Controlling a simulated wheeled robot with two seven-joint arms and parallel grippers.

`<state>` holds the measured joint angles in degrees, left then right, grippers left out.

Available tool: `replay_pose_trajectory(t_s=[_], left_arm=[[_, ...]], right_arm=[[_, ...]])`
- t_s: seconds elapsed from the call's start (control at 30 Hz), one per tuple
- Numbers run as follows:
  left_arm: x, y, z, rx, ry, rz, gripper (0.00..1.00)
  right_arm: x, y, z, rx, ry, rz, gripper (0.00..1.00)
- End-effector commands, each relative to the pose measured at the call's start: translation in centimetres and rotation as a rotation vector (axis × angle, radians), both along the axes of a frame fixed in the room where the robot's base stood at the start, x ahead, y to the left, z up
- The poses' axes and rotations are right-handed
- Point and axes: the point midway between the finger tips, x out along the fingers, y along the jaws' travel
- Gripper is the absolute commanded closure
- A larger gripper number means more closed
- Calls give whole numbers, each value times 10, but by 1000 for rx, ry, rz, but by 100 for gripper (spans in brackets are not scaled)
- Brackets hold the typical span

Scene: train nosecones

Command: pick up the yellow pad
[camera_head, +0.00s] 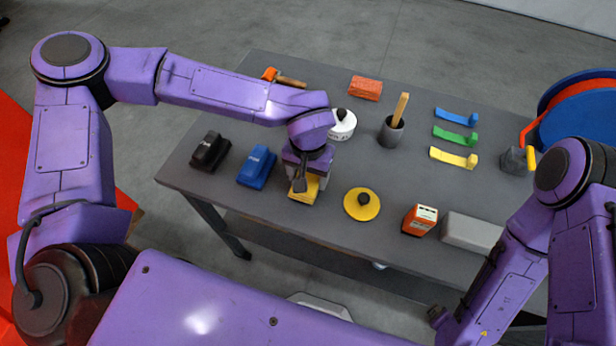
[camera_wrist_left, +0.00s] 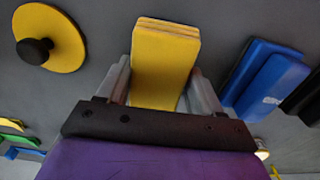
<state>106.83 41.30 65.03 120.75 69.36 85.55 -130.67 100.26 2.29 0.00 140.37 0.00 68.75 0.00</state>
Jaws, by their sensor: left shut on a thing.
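The yellow pad (camera_head: 303,192), a rectangular block, is under my left gripper (camera_head: 300,181) near the front edge of the grey table. In the left wrist view the yellow pad (camera_wrist_left: 165,62) sits between the two grey fingers of my left gripper (camera_wrist_left: 156,92), which is shut on it. I cannot tell whether the pad touches the tabletop. The gripper hides part of the pad in the head view. My right arm comes in at the right, but its gripper does not show.
A blue block (camera_head: 257,166) and a black block (camera_head: 210,151) lie left of the pad. A round yellow disc with a black knob (camera_head: 361,209) lies to its right. Bare tabletop (camera_head: 390,170) lies further right.

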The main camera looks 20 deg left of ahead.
Motion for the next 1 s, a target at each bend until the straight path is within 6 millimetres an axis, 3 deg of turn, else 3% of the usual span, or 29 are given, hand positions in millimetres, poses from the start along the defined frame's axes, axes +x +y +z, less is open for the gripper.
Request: replay_pose_trajectory(t_s=[0.07,0.3,0.4,0.57,0.6,0.73,1.0], left_arm=[[1,0,17,-2,-8,-1,65],[-53,2,80,-1,-9,-5,65],[-86,3,91,-1,-5,-6,65],[-121,4,107,0,-5,-5,65],[-126,3,105,-2,-7,-2,65],[-138,4,113,-1,-3,-1,65],[-141,4,117,-1,-1,-2,65]], right_arm=[[0,0,-2,0,0,0,0],[0,0,-12,0,0,0,0],[0,0,-18,0,0,0,0],[0,0,-21,0,0,0,0],[0,0,-33,0,0,0,0],[0,0,-39,0,0,0,0],[0,0,-37,0,0,0,0]])
